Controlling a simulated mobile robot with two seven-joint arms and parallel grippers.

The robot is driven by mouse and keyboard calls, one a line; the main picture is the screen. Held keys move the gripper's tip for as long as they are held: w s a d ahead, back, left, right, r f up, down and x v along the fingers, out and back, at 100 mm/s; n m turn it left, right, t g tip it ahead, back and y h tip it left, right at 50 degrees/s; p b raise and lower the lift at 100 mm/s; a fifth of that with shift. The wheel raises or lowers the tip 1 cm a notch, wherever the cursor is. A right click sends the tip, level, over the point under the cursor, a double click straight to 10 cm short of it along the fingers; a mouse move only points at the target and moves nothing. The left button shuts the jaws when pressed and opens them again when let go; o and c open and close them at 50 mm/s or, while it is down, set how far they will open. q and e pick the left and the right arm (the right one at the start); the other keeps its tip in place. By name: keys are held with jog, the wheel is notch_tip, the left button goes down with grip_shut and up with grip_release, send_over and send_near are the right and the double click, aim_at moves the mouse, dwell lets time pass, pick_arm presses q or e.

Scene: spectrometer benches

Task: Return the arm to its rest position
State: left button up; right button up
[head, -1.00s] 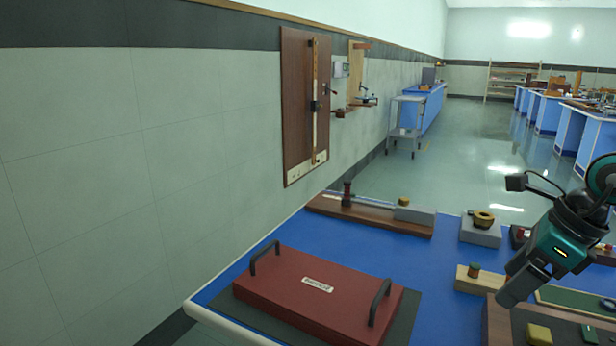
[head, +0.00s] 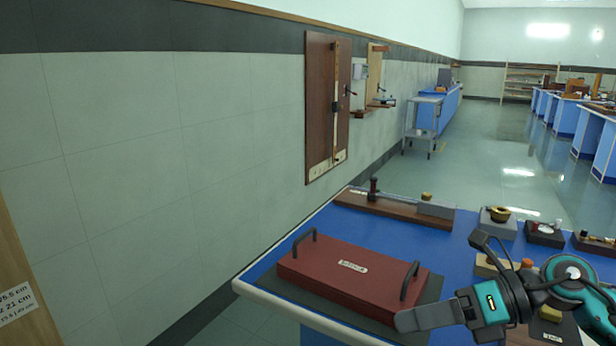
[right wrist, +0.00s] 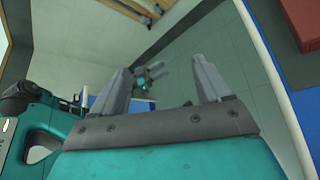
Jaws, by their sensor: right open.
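My right gripper (head: 424,318) is at the lower right of the head view, in front of the near right corner of the red case and apparently above the bench's front edge. In the right wrist view its two grey fingers (right wrist: 162,88) are spread apart with nothing between them. The red case (head: 345,278), with two dark handles, lies on a dark mat on the blue bench (head: 330,222). A corner of the red case also shows at the top right of the right wrist view (right wrist: 298,22). My left gripper does not show in the head view.
A wooden base with a grey block (head: 395,207) lies along the bench's back. A grey block with a brass ring (head: 497,222) and dark boxes (head: 545,234) stand to the right. A tiled wall (head: 150,160) is on the left. Open floor lies beyond the bench.

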jog(key=a+r+m+t+y+p, duration=0.1)
jog(key=a+m+t+y, duration=0.35)
jog(key=m, duration=0.25)
jog(key=s+d+f+m+t+h+p, duration=0.1)
jog(key=s+d+f+m+t+h, duration=0.2)
jog(key=f+m+h, duration=0.8)
jog(key=s+d+f+m+t+h+p, duration=0.1)
jog(key=d+f+m+t+h+p, duration=0.3)
jog(key=m, duration=1.3)
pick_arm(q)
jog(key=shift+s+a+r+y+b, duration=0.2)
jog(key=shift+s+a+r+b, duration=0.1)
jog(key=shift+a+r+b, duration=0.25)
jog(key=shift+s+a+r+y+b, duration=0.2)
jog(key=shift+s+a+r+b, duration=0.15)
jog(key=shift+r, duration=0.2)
pick_arm(e)
jog(key=s+a+f+m+g, duration=0.1)
jog(key=s+f+m+g, duration=0.2)
jog(key=s+f+m, duration=0.2)
jog(key=s+f, duration=0.3)
jog(key=f, duration=0.1)
jog(key=shift+s+a+f+h, duration=0.15)
jog(key=shift+s+f+h, duration=0.05)
jog(key=shift+f+h, duration=0.15)
jog(key=shift+r, duration=0.1)
